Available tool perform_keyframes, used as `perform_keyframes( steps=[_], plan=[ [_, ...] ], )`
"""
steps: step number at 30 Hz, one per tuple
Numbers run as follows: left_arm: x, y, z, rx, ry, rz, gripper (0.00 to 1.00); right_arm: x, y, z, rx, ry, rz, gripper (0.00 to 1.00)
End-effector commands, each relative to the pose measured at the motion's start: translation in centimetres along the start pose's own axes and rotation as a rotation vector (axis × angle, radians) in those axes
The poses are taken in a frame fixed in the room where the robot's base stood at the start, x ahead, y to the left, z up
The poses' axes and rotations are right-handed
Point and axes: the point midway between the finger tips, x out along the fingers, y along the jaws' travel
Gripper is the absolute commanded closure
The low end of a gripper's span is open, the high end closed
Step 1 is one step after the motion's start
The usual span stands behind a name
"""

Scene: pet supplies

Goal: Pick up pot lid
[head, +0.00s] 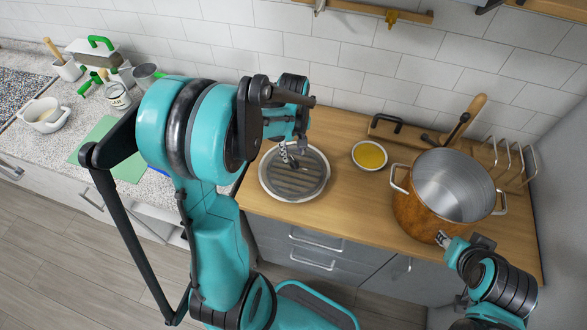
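The pot lid (276,185) looks like a round, see-through disc with a pale rim, lying on the wooden counter. My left gripper (289,155) is over its far part, pointing down near the middle. The arm hides part of the gripper, and I cannot tell whether the fingers are open or touch the lid. A large copper-coloured pot (421,212) stands open to the right, with a handle on each side. My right gripper (442,238) is by the pot's lower front side; its fingers are small and I cannot tell whether they are open.
A small bowl of yellow food (369,156) sits between lid and pot. A wooden board with a dark handle (386,124) and a wire rack (512,160) stand behind. At left, a speckled counter holds a green mat (128,167), a white bowl (45,115) and jars.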

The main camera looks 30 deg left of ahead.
Motion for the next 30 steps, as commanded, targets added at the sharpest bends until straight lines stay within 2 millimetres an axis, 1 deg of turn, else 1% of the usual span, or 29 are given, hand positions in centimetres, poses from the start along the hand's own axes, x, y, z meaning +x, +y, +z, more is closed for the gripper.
perform_keyframes(
  steps=[1, 6, 9, 15, 16, 17, 18, 20, 30],
  plan=[
    [1.0, 0.2, 0.1, 0.002, 0.000, 0.000, 0.63, 0.3, 0.0, 0.2, 0.000, 0.000, 0.000, 0.65],
    [3.4, 0.4, 0.2, 0.001, 0.001, 0.000, 0.63, 0.8, 0.0, 0.6, 0.000, 0.000, 0.000, 0.65],
    [4.0, 0.4, 0.3, 0.002, 0.001, 0.001, 0.63, 0.9, 0.0, 0.6, 0.000, 0.000, 0.000, 0.65],
    [4.0, 0.4, 0.2, 0.002, 0.001, 0.001, 0.63, 0.8, 0.0, 0.6, 0.000, 0.000, 0.000, 0.65],
    [4.0, 0.4, 0.2, 0.002, 0.001, 0.001, 0.65, 0.8, 0.0, 0.6, 0.000, 0.000, 0.000, 0.65],
    [4.0, 0.4, 0.2, 0.002, 0.001, 0.001, 0.73, 0.8, 0.0, 0.6, 0.000, 0.000, 0.000, 0.65],
    [4.0, 0.4, 0.2, 0.002, 0.001, 0.001, 0.84, 0.8, 0.0, 0.6, 0.000, 0.000, 0.000, 0.65],
    [4.0, 0.4, 0.2, 0.002, 0.001, 0.001, 1.00, 0.8, 0.0, 0.6, 0.000, 0.000, 0.000, 0.65],
    [4.0, 0.4, 0.2, 0.002, 0.001, 0.001, 1.00, 0.8, 0.0, 0.6, 0.000, 0.000, 0.000, 0.65]
  ],
)
